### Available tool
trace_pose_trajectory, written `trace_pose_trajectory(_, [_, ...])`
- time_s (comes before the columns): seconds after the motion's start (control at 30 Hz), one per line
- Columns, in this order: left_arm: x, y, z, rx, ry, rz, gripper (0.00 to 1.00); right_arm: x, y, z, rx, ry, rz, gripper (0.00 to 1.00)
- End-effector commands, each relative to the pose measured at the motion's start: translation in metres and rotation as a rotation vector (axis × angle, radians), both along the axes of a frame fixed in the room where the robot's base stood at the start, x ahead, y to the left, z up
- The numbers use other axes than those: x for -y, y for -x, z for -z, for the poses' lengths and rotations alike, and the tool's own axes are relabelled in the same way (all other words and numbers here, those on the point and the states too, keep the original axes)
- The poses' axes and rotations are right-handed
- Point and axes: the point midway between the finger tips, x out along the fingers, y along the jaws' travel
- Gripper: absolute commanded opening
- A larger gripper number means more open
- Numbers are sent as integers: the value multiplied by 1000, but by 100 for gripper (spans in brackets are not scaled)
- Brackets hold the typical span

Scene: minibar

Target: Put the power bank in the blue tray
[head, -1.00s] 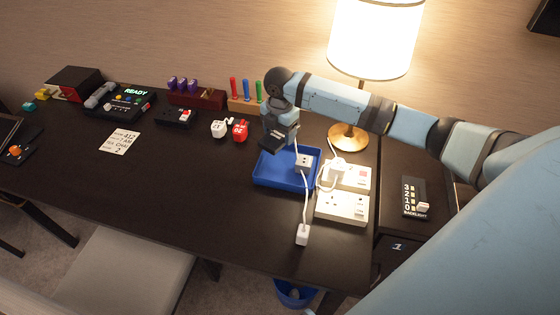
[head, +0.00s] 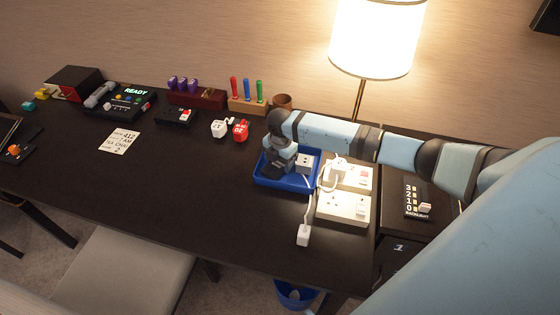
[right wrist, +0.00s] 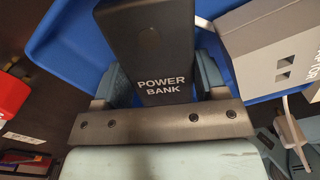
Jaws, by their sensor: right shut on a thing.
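The black power bank (right wrist: 155,45), labelled "POWER BANK", is between the fingers of my right gripper (right wrist: 162,78) in the right wrist view. The gripper is shut on it. In the head view, my right gripper (head: 275,172) is low over the left part of the blue tray (head: 298,184). The arm hides the power bank there, and I cannot tell whether it touches the tray floor. The tray's blue surface (right wrist: 70,42) shows behind the power bank in the right wrist view. My left gripper is not in view.
A white adaptor (head: 304,162) is at the tray's right side, close to the gripper. White socket boxes (head: 342,207) and a cable with a white plug (head: 303,236) lie to the right.

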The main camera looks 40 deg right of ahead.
Motion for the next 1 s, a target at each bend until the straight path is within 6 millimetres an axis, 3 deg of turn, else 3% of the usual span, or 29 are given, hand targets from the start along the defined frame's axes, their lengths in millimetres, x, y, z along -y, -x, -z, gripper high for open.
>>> trace_pose_trajectory(0.17, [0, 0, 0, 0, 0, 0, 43, 0, 0, 2, 0, 0, 0, 33])
trace_pose_trajectory(0.2, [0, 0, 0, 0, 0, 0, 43, 0, 0, 3, -1, 0, 0, 70])
trace_pose_trajectory(0.23, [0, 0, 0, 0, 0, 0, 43, 0, 0, 3, -1, 0, 0, 76])
trace_pose_trajectory(0.5, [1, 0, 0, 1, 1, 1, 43, 0, 0, 2, 0, 0, 0, 76])
trace_pose_trajectory(0.63, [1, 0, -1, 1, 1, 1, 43, 0, -1, -8, 1, 0, 0, 76])
trace_pose_trajectory(1.0, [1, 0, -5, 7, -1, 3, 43, 0, -1, -83, 3, -1, -1, 76])
